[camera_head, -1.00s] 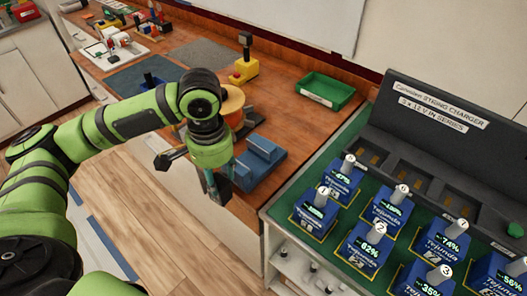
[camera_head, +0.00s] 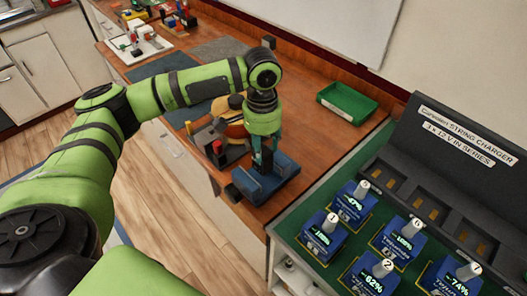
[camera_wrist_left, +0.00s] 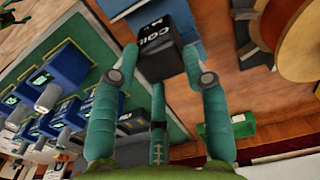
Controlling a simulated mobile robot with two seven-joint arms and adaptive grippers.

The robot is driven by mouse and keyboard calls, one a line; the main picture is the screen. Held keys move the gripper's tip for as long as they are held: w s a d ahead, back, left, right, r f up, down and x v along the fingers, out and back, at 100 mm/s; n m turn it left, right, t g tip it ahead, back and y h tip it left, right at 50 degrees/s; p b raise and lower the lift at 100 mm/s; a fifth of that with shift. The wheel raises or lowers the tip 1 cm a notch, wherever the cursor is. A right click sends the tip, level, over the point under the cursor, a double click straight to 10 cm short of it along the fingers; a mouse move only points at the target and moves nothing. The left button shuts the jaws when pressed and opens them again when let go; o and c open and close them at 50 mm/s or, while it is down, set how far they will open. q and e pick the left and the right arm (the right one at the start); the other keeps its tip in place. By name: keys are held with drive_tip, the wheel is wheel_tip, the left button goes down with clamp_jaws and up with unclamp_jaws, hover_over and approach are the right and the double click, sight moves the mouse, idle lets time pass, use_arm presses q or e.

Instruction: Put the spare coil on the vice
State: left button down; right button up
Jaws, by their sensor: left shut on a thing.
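The spare coil (camera_wrist_left: 162,40) is a dark block with white "COIL" lettering. In the left wrist view it sits between the fingers of my left gripper (camera_wrist_left: 160,60), which is shut on it. In the head view my left gripper (camera_head: 264,160) points down over the blue vice (camera_head: 283,172), near the bench's front edge. The fingers mostly hide the coil there. Part of the blue vice also shows behind the coil in the left wrist view (camera_wrist_left: 118,8). I cannot tell whether the coil touches the vice.
A round orange-brown thing (camera_head: 234,129) and a red-knobbed device (camera_head: 216,150) stand close left of the vice. A green tray (camera_head: 347,103) lies behind it to the right. The charger (camera_head: 450,165) and several blue batteries fill the right side. Bare bench lies before the tray.

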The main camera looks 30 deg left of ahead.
sight(263, 150)
use_arm(q)
drive_tip(key=shift+w+f, duration=0.1)
drive_tip(key=shift+f, duration=0.05)
wheel_tip(263, 150, down, 3)
drive_tip(key=shift+f+p, duration=0.1)
drive_tip(key=shift+p, duration=0.6)
drive_tip(key=shift+f, duration=0.25)
use_arm(e)
drive_tip(key=shift+w+a+r, duration=0.2)
drive_tip(key=shift+r, duration=0.6)
use_arm(q)
drive_tip(key=shift+f, duration=0.15)
drive_tip(key=c, duration=0.6)
unclamp_jaws()
